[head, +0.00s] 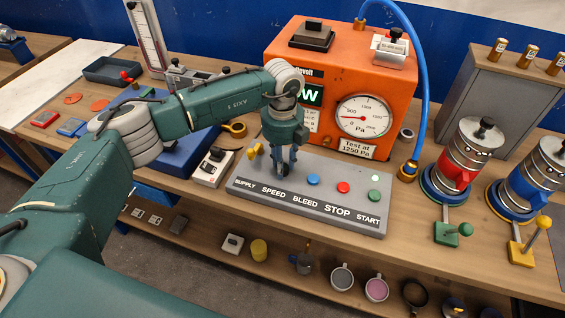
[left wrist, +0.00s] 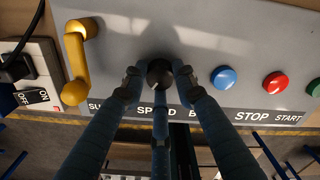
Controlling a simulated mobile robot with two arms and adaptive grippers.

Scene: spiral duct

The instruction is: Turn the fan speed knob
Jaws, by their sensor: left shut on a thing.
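The fan speed knob is a round black knob (left wrist: 160,73) above the SPEED label on a grey control panel (head: 340,217). My left gripper (head: 284,166) points down at the panel, and its fingers are closed around the knob. The left wrist view shows the fingers (left wrist: 160,80) on both sides of the knob, with a third finger in front. In the head view the fingers mostly hide the knob. My right gripper is in neither view.
A yellow supply handle (left wrist: 77,62) stands left of the knob, and a blue button (left wrist: 224,77) and red button (left wrist: 275,84) are to its right. An orange test box (head: 320,75) with a dial gauge (head: 363,116) stands behind the panel. A white switch block (head: 212,167) is to the left.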

